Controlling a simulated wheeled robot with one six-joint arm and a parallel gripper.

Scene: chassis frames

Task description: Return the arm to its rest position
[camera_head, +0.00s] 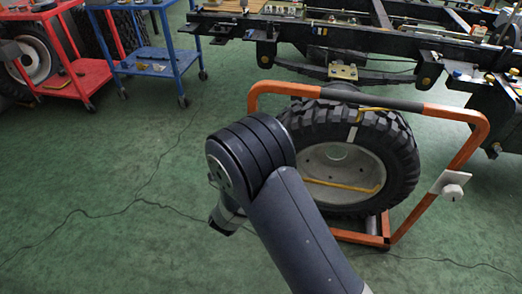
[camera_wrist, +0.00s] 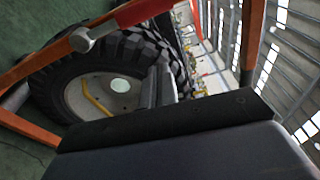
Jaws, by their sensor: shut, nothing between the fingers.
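My arm rises from the bottom of the head view and bends at a dark elbow joint. Its far part shows only as a small dark piece below and left of that joint, and my gripper cannot be made out there. In the wrist view the two narrow grey fingers of my gripper (camera_wrist: 158,88) stand close together, shut and empty. Behind them is a wheel with a knobbly black tyre (camera_wrist: 62,77), which also shows in the head view (camera_head: 402,152). I cannot tell the exact gap between the fingers and the tyre.
An orange tubular frame (camera_head: 468,150) stands around the wheel, close right of my arm. A black chassis (camera_head: 340,36) is behind it. A blue cart (camera_head: 160,62) and a red cart (camera_head: 90,75) stand at back left. Thin cables (camera_head: 135,203) cross the open green floor.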

